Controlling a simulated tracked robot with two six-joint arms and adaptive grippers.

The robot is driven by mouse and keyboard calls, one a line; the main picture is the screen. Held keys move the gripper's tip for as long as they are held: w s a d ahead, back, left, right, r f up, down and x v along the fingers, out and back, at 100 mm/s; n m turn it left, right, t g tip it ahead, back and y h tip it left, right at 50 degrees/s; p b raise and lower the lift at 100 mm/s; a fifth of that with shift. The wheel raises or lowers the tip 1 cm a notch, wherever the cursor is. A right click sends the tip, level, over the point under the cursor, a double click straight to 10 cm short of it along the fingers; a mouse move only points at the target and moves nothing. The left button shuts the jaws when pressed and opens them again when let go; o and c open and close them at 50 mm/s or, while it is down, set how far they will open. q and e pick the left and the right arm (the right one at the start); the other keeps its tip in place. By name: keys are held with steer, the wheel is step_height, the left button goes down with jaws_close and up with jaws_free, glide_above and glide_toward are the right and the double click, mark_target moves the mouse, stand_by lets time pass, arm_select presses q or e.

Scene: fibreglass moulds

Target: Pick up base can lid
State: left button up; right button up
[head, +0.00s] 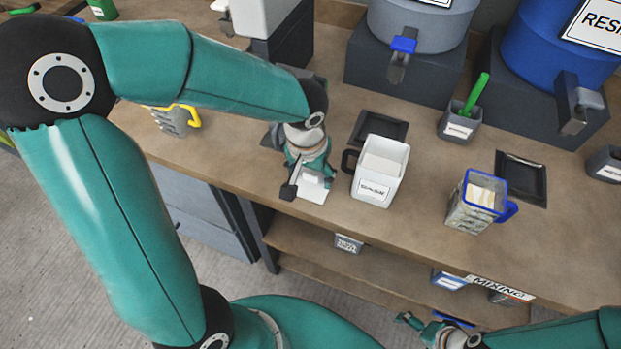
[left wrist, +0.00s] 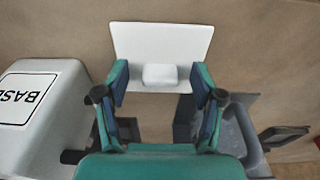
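The base can lid (head: 313,196) is a flat white plate with a raised block handle, lying on the bench left of the white base can (head: 372,188). In the left wrist view the lid (left wrist: 160,40) is at the top centre, its handle between my fingers. My left gripper (head: 307,178) is over the lid; in the left wrist view its fingers (left wrist: 160,80) are apart, with gaps on both sides of the handle. The base can (left wrist: 38,100) stands at the left there, its label partly cut off. My right gripper (head: 418,325) is low at the front; its fingers are unclear.
A black tray (head: 378,128) lies behind the base can. A blue-rimmed container (head: 472,205), another black tray (head: 523,178) and a grey cup with a green stick (head: 458,126) stand to the right. A yellow-handled jug (head: 172,120) is at the left. Drums stand behind.

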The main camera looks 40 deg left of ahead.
arm_select(q)
steer(key=shift+s+f, duration=0.2)
steer(key=c, duration=0.4)
steer(key=shift+c, duration=0.3)
steer(key=shift+s+f, duration=0.1)
steer(key=shift+c, duration=0.2)
